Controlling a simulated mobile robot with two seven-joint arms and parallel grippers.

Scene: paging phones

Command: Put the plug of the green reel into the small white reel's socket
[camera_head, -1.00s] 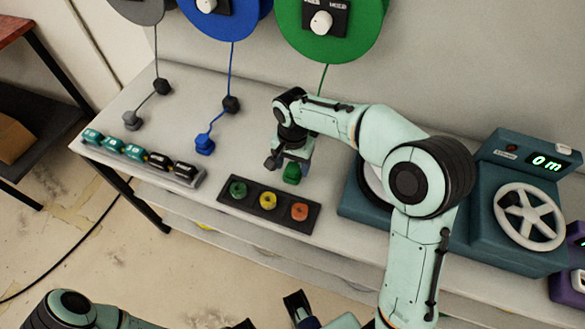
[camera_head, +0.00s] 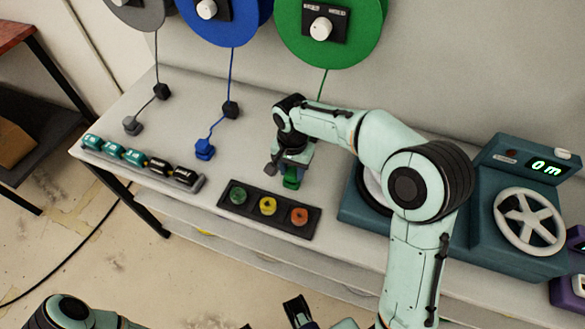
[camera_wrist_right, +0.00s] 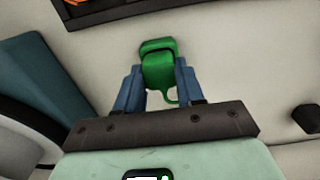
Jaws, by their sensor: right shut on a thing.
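The large green reel (camera_head: 362,45) hangs at the back, and its green cable runs down behind my right arm. My right gripper (camera_head: 284,168) is shut on the green plug (camera_head: 291,181), low over the bench. In the right wrist view the plug (camera_wrist_right: 158,66) sits between the two blue fingers, with a thin green loop beside it. A white round thing (camera_head: 371,190), perhaps the small white reel, is on the teal machine, mostly behind my right arm. It also shows in the right wrist view (camera_wrist_right: 22,150). No socket on it is visible. My left gripper is only partly in frame (camera_head: 272,312).
A black tray (camera_head: 250,211) with green, yellow and orange discs lies in front of my right gripper. Grey (camera_head: 132,125) and blue (camera_head: 204,149) plugs lie to the left. The teal machine (camera_head: 470,222) with a spoked wheel and "0 m" display stands on the right.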

